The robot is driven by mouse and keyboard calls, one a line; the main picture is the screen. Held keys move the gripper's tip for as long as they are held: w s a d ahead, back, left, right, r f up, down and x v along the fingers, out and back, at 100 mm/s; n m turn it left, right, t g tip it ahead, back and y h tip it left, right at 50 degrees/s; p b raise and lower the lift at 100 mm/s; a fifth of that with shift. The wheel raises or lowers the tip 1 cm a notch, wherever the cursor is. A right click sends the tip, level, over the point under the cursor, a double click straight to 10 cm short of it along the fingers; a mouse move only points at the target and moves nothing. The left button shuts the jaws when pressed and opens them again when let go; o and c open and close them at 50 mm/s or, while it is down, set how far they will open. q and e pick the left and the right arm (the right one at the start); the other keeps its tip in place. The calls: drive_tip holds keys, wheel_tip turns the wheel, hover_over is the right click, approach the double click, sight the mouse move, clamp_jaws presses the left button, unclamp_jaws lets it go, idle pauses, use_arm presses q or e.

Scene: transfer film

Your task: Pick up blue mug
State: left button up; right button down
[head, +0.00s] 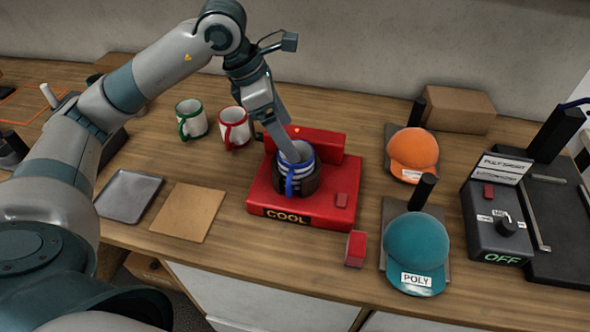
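The blue mug (290,183) has a blue rim and a blue handle facing me. It stands upright in the red mug press (262,203), with a dark band around its body. My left gripper (288,150) reaches down from above to the mug. One long grey finger slants to the mug's opening, and its tip appears to be at or inside the rim. The other finger is mostly hidden, so its spread and any grip on the mug cannot be told. My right gripper is not in view.
A green-handled mug (191,119) and a red-handled mug (234,128) stand behind left. A metal tray (128,196) and brown board (188,212) lie left. An orange cap (413,152), a teal cap (415,252) and a grey control box (492,218) are right.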

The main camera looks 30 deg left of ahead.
use_arm(q)
drive_tip(key=p+x, duration=0.1)
drive_tip(key=x, duration=0.2)
drive_tip(key=p+x, duration=0.1)
drive_tip(key=x, duration=0.1)
drive_tip(key=shift+s+a+f+p, duration=0.25)
drive_tip(key=shift+s+f+p, duration=0.05)
drive_tip(key=shift+p, duration=0.05)
idle(0.5)
drive_tip(key=c, duration=2)
drive_tip(key=shift+r+b, duration=1.5)
drive_tip(key=shift+r, duration=3.55)
